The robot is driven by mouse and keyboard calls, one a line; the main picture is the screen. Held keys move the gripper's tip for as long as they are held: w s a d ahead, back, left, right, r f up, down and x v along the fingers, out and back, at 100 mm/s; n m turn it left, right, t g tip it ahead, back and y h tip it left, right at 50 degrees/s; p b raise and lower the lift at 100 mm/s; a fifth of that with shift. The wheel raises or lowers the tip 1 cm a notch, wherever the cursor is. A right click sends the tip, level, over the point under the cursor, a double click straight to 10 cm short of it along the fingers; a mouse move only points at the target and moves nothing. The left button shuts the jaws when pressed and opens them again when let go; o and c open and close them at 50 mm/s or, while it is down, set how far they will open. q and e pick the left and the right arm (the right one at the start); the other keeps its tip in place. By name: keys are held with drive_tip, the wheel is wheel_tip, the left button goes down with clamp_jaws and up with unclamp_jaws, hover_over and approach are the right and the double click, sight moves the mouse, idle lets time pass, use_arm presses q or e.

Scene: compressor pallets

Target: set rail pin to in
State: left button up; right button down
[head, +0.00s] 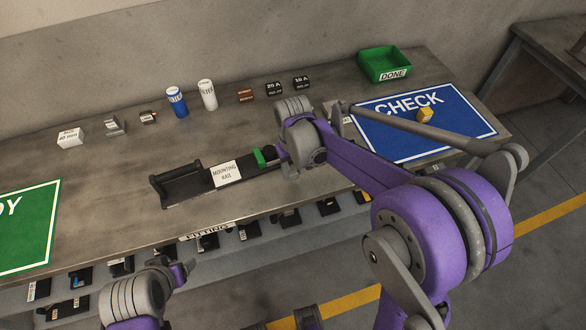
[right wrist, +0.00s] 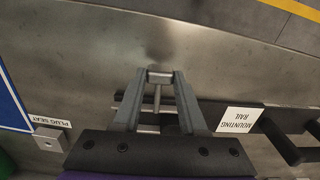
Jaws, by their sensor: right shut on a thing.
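The mounting rail (head: 195,182) is a dark bar with a raised black handle at its left end and a white label. It also shows in the right wrist view (right wrist: 190,107). A green piece (head: 258,158) sits near its right end, beside a round black part. My right gripper (right wrist: 159,76) is at that end, shut on a small grey pin (right wrist: 157,97) whose rod runs between the fingers. In the head view my wrist hides the fingertips, and I cannot tell how far in the pin sits. My left gripper (head: 183,272) is at the bench's front edge, its jaws unclear.
A green mat (head: 25,235) lies left. Small parts, a blue can (head: 176,102) and a white can (head: 208,95) line the back. A plug seat (right wrist: 48,138) is near the rail.

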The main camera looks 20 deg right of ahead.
drive_tip(key=shift+w, duration=0.1)
drive_tip(key=w, duration=0.5)
drive_tip(key=shift+w+a, duration=0.3)
drive_tip(key=shift+w, duration=0.1)
drive_tip(key=shift+c, duration=2.2)
unclamp_jaws()
wheel_tip(320, 180, up, 11)
drive_tip(key=shift+s, duration=0.1)
